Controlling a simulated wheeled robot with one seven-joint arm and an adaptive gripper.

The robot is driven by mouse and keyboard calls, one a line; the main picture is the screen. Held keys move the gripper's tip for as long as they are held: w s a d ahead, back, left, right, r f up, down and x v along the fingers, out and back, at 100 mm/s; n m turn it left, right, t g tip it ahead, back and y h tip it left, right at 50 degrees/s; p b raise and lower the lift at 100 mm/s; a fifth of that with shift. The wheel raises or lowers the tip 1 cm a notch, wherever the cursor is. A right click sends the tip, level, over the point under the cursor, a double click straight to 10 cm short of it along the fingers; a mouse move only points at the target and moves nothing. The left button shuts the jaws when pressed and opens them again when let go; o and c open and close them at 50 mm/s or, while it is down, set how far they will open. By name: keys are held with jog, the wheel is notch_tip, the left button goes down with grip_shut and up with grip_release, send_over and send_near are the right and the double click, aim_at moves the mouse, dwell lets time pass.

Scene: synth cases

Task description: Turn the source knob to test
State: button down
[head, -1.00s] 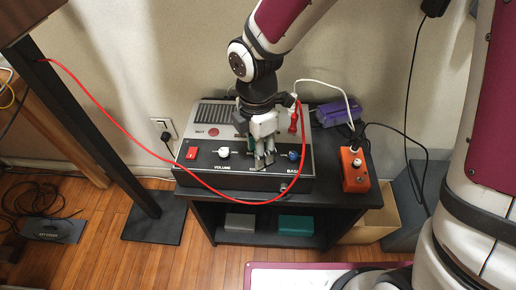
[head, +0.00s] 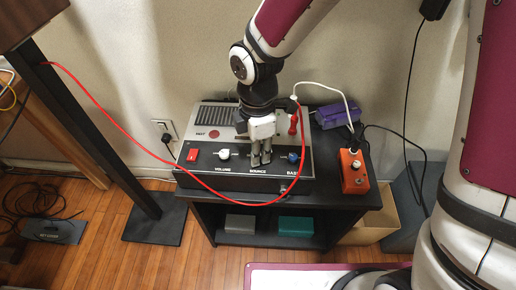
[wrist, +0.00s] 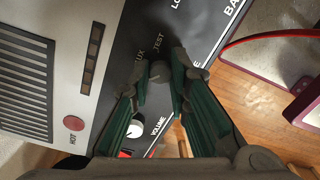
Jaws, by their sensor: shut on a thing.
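The source knob (wrist: 160,72) is a small grey knob on the black control panel of a box-shaped device (head: 236,178). In the wrist view, "TEST" and part of "AUX" are printed beside it. My gripper (head: 262,160) points down at the panel's middle knob. In the wrist view, the green-padded fingers of my gripper (wrist: 159,75) are closed on both sides of the knob. The fingers hide the knob in the head view. I cannot tell which label the knob points at.
A red cable (head: 110,125) loops across the device's front. An orange box (head: 354,172) and purple object (head: 338,114) stand at right.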

jog(key=m+p, duration=0.1)
jog(key=m, duration=0.5)
jog(key=shift+m, duration=0.3)
jog(key=m, duration=0.6)
jog(key=shift+p, duration=0.4)
jog(key=m, duration=0.4)
jog(key=shift+m+y+p, duration=0.3)
jog(key=shift+m+p, duration=0.1)
jog(key=shift+d+m+p, duration=0.1)
jog(key=shift+m+p, duration=0.65)
jog(key=shift+m, duration=1.45)
jog(key=c, duration=1.5)
grip_release()
jog(key=shift+r, duration=0.1)
